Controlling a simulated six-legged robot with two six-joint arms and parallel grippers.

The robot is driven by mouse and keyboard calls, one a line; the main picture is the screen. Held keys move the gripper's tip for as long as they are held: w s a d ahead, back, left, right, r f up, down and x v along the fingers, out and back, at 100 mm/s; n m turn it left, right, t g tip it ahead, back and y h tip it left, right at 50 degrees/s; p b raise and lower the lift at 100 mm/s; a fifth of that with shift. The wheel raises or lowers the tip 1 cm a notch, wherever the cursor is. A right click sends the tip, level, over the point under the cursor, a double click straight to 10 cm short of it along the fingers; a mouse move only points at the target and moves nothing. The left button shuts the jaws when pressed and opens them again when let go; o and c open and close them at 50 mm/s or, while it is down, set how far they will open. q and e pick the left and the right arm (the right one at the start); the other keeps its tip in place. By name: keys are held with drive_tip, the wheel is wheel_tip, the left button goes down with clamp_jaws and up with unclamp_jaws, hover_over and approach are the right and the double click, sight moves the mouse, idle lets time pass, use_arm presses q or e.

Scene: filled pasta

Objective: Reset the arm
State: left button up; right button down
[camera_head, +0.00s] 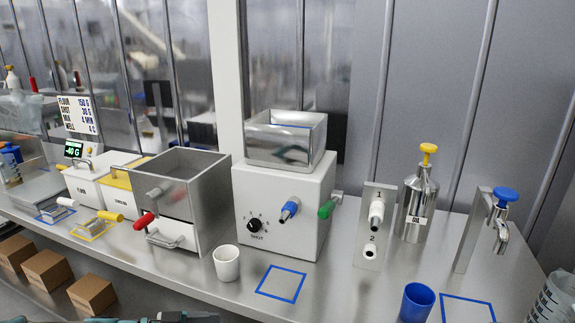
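Neither of my grippers can be made out in the head view. Only a thin teal and grey strip, which may be part of my arm, shows along the bottom edge at left. Its gripper end cannot be made out. No arm or gripper reaches over the counter.
The steel counter (190,273) holds a white dispenser (280,215) with a steel hopper, an open steel box (190,190), a white cup (227,263), a blue cup (416,302), an oil bottle (415,205) and a tap (501,225). Brown boxes (91,294) sit below at left.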

use_arm(q)
drive_tip(key=s+d+f+n+t+y, duration=0.1)
drive_tip(key=d+f+n+t+y, duration=0.1)
drive_tip(key=d+f+n, duration=0.4)
drive_tip(key=s+d+f+n+t+y, duration=0.1)
drive_tip(key=d+f+n+t, duration=0.2)
drive_tip(key=f, duration=0.5)
drive_tip(key=s+a+f+n+g+y, duration=0.2)
drive_tip(key=s+f, duration=0.4)
drive_tip(key=s, duration=0.4)
drive_tip(key=s+a+f+n+g+y, duration=0.2)
drive_tip(key=s+f+g+y, duration=0.3)
drive_tip(key=s, duration=0.6)
wheel_tip(320, 180, down, 2)
drive_tip(key=shift+a+f+n+g+y, duration=0.1)
drive_tip(key=shift+a+n+g+y, duration=0.25)
drive_tip(key=shift+g, duration=0.55)
